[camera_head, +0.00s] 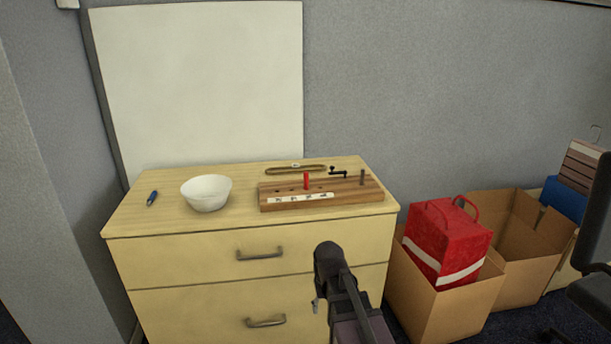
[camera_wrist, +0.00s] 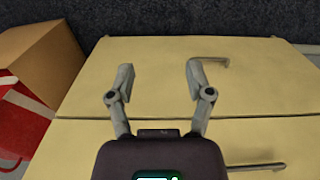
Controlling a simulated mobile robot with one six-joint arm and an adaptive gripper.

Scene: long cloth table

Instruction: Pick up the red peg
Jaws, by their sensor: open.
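The red peg (camera_head: 306,180) stands upright in a wooden board (camera_head: 345,193) on top of the dresser, in the head view. A grey peg (camera_head: 362,177) stands at the board's right end. My gripper (camera_head: 319,304) is in front of the dresser drawers, lower than the top and apart from the peg. In the wrist view my gripper (camera_wrist: 158,80) is open, with nothing between its two fingers. Drawer fronts lie beyond the fingers there. The peg does not show in the wrist view.
The dresser top (camera_head: 160,215) also holds a white bowl (camera_head: 206,194), a blue pen (camera_head: 152,198), a belt-like strap (camera_head: 295,169) and a black crank (camera_head: 339,173). Drawer handles (camera_head: 260,254) stick out in front. Cardboard boxes (camera_head: 425,306) and a red bag (camera_head: 448,240) stand at the right.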

